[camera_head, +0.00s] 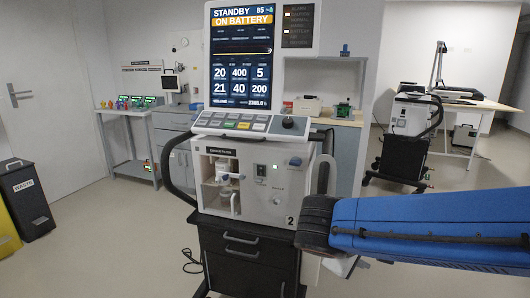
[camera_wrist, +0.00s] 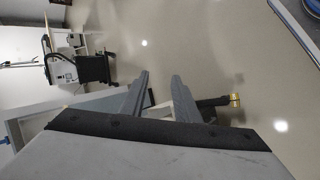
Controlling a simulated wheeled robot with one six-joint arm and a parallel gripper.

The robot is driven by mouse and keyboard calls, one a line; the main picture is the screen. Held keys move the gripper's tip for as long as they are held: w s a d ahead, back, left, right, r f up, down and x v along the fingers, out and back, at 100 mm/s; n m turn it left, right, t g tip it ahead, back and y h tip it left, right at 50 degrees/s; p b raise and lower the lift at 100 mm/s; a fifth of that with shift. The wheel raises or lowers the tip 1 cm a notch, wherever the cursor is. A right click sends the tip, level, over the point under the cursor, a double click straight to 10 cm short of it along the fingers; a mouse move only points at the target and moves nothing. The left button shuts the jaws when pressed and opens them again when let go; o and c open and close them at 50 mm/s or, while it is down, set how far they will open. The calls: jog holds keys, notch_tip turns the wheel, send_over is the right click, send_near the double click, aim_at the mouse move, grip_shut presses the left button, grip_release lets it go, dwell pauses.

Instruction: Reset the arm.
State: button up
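My arm (camera_head: 430,230), blue with a dark end, reaches in from the right in the head view, in front of the ventilator's lower right side. My gripper (camera_wrist: 160,76) shows in the wrist view with its two grey fingers apart and nothing visible between them. The ventilator (camera_head: 260,190), marked 2, stands upright on a dark drawer cart (camera_head: 246,255). Its screen (camera_head: 241,60) reads "STANDBY ON BATTERY 85%". My gripper's fingers cannot be made out in the head view.
A dark part with gold ends (camera_wrist: 235,99) shows beyond the right finger in the wrist view. A waste bin (camera_head: 25,200) stands left, a second ventilator (camera_head: 408,125) behind right. Floor at front left is clear.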

jog(key=s+d+f+m+y, duration=0.2)
jog(key=s+m+y, duration=0.1)
jog(key=s+m, duration=0.1)
jog(key=s+d+f+m+g+y, duration=0.1)
jog(key=s+d+f+m+y, duration=0.1)
jog(key=s, duration=0.5)
jog(key=shift+s+d+m+y, duration=0.3)
jog(key=shift+d+m+y, duration=0.15)
jog(key=shift+m+y, duration=0.6)
